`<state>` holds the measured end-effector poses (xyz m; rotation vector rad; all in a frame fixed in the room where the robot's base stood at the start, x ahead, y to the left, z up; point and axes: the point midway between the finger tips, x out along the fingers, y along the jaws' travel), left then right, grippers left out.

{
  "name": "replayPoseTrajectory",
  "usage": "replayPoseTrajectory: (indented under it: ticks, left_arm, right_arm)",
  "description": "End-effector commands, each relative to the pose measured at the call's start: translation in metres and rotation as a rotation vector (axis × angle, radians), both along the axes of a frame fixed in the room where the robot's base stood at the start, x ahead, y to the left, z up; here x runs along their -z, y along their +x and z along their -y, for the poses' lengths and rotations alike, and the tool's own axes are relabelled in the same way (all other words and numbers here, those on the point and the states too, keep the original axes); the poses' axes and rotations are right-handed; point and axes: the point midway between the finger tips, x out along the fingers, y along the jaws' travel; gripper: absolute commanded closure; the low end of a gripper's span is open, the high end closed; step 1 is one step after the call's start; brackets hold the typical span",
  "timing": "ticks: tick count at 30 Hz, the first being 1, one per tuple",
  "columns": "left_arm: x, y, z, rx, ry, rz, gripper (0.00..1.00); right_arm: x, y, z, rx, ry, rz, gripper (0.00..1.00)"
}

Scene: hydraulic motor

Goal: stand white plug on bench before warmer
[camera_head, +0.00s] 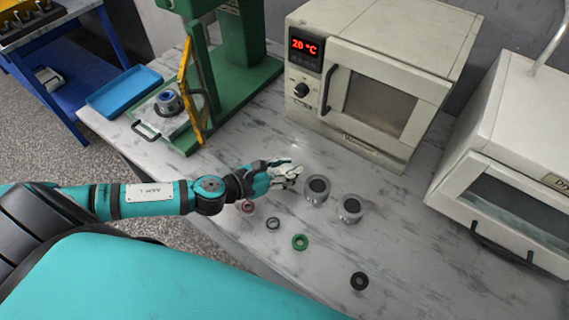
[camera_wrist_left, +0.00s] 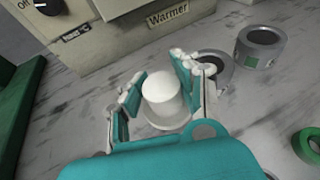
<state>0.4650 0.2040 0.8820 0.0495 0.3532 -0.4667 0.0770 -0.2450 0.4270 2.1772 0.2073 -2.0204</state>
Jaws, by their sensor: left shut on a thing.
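The white plug (camera_wrist_left: 163,98) is a pale cylinder with a wider round base, upright between the fingers of my left gripper (camera_wrist_left: 157,85) in the left wrist view. The left gripper is shut on it. In the head view my left gripper (camera_head: 289,174) is low over the bench (camera_head: 225,160), in front of the warmer (camera_head: 375,78) and left of two metal rings; the plug is mostly hidden there. I cannot tell whether its base touches the bench. The warmer also shows at the top of the left wrist view (camera_wrist_left: 125,25). My right gripper is not in view.
Two grey metal rings (camera_head: 317,190) (camera_head: 351,208) stand close to the right of my left gripper. A green ring (camera_head: 300,242), a black ring (camera_head: 359,281) and other small rings lie nearer. A green press (camera_head: 240,50) stands left, a second oven (camera_head: 510,150) right.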

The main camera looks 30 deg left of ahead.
Motion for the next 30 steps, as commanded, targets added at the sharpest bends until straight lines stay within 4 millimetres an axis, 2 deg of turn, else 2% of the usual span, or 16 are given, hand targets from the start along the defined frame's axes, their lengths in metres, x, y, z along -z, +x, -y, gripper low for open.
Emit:
replayPoseTrajectory:
  ticks: [3,7,17,28,29,30]
  left_arm:
    - [0.001,0.02,-0.014,-0.002,-0.002,0.001,1.0]
    - [0.003,0.029,-0.022,-0.001,-0.002,-0.001,1.0]
    - [0.039,0.03,-0.023,-0.001,-0.005,-0.004,1.0]
    - [0.043,0.03,-0.023,0.0,-0.002,-0.002,1.0]
    - [0.043,0.03,-0.023,0.0,-0.002,-0.002,0.68]
    - [0.042,0.03,-0.023,0.0,-0.002,-0.002,0.63]
  right_arm:
    - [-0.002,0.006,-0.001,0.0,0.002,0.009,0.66]
    - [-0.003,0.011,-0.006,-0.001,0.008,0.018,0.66]
    - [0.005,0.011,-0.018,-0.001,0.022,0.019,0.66]
    - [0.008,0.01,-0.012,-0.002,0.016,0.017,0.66]
    - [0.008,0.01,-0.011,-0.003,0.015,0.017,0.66]
    - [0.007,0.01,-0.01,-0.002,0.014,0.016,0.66]
